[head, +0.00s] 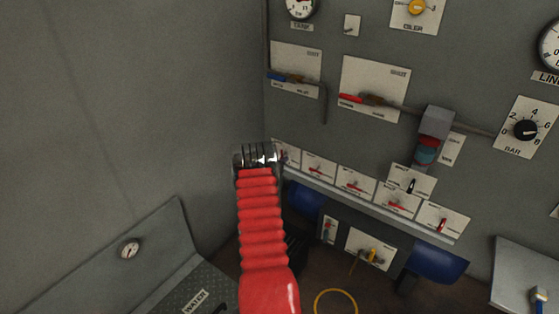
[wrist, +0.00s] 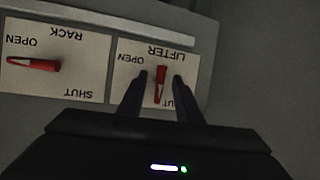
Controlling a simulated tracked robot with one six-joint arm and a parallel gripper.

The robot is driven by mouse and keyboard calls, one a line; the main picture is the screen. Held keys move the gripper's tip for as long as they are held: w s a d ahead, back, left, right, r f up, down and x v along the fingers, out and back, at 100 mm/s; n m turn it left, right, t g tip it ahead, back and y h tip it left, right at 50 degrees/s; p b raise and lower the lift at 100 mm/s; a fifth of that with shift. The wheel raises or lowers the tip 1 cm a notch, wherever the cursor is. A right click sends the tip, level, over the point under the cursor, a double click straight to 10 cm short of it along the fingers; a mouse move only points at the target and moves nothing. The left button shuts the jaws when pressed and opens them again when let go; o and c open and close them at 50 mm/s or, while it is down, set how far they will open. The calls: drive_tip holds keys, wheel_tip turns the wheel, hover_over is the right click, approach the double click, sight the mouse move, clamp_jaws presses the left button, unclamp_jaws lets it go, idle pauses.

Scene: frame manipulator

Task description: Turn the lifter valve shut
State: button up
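The lifter valve is a white plate (wrist: 124,72) marked LIFTER, OPEN and SHUT, upside down in the wrist view. Its red handle (wrist: 160,84) stands upright in that picture, across the direction of the neighbouring RACK handle. My gripper (wrist: 161,80) is open, with one dark finger on each side of the red handle. Narrow gaps show between fingers and handle. The SHUT label is partly hidden by the right finger. In the head view my gripper (head: 258,155) is at the left end of the row of valve plates, partly covering the leftmost plate (head: 290,156).
The RACK valve plate (wrist: 85,70), with its red handle (wrist: 35,65) lying sideways, is left of the lifter in the wrist view. A ledge (head: 370,205) runs below the valve row. Blue cylinders (head: 437,264) sit under it. A bare wall (head: 150,100) is on the left.

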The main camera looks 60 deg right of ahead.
drive_tip(key=shift+a+r, duration=0.1)
drive_tip(key=shift+v, duration=0.95)
drive_tip(key=v, duration=1.1)
drive_tip(key=shift+a, duration=0.35)
